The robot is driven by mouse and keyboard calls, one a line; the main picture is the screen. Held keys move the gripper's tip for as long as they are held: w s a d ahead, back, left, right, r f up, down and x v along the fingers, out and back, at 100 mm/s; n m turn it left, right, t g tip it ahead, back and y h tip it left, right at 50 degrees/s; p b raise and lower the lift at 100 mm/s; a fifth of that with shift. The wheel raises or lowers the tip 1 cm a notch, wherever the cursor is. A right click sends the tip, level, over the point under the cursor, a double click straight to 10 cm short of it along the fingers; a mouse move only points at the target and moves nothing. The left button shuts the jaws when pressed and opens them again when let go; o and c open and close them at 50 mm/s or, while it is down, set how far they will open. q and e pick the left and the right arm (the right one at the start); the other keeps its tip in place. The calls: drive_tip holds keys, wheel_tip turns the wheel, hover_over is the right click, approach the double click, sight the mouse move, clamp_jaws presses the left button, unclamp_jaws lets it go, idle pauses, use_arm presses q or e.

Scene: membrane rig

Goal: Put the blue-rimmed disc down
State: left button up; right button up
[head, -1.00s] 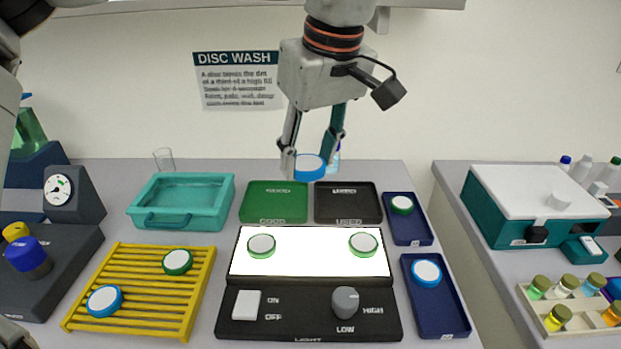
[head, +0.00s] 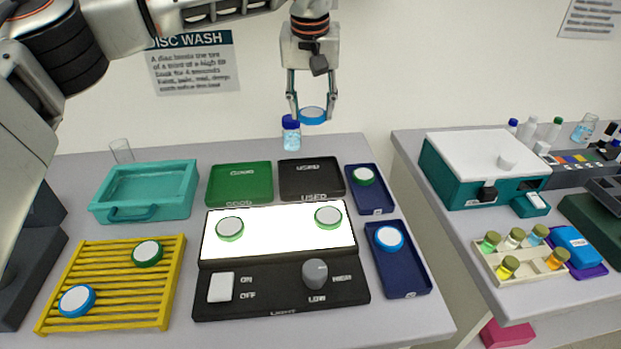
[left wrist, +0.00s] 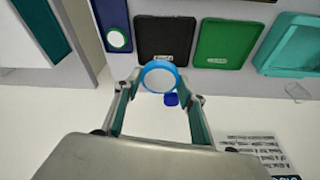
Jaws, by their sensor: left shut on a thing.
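My left gripper (head: 312,112) is shut on a blue-rimmed disc (head: 312,117) and holds it in the air above the back edge of the table, near a blue-capped bottle (head: 291,135). In the left wrist view the held disc (left wrist: 160,77) shows its pale face between the fingertips. Other blue-rimmed discs lie in the front blue tray (head: 389,238) and on the yellow rack (head: 77,300). The green GOOD tray (head: 239,184) and the black USED tray (head: 311,180) look empty. My right gripper is not in view.
Green-rimmed discs lie on the lit panel (head: 275,240), on the rack and in the rear blue tray (head: 370,202). A teal basin (head: 146,190) stands at the left. A second table at the right holds a white-topped teal box (head: 485,160) and small vials.

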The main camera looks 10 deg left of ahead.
sight(312, 187)
use_arm(q)
wheel_tip(312, 187, down, 19)
drive_tip(key=shift+f+b, duration=0.1)
drive_tip(key=shift+b, duration=0.25)
drive_tip(key=shift+f, duration=0.15)
drive_tip(key=o, duration=1)
drive_tip(key=shift+o, duration=0.2)
drive_tip(key=shift+r, duration=0.5)
drive_tip(key=v, duration=1.1)
drive_tip(key=shift+r, duration=0.15)
